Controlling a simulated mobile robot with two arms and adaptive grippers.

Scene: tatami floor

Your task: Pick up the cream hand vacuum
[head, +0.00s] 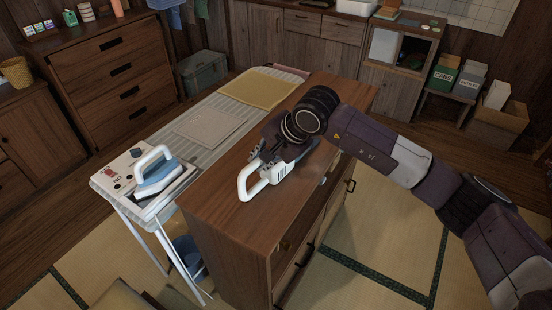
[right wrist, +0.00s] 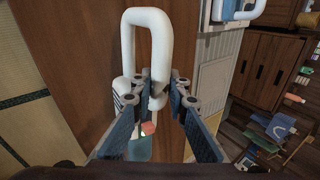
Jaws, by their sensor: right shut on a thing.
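The cream hand vacuum (head: 252,182) is over the top of the wooden cabinet (head: 222,196), with its looped handle toward the front left. My right gripper (head: 284,152) comes down on it from above and covers much of its body. In the right wrist view the vacuum's cream loop (right wrist: 147,18) runs up from between the fingers of my right gripper (right wrist: 158,92), which are shut on it. A small reddish part and a bluish clear part show below the fingers. Whether the vacuum touches the cabinet top is hard to tell. My left gripper is not in view.
An ironing board (head: 238,112) stands left of the cabinet, bearing a blue and white iron (head: 155,172), a folded grey cloth (head: 210,127) and a yellow cloth (head: 258,89). Drawers (head: 112,68) line the back left. The cabinet top's front part is clear.

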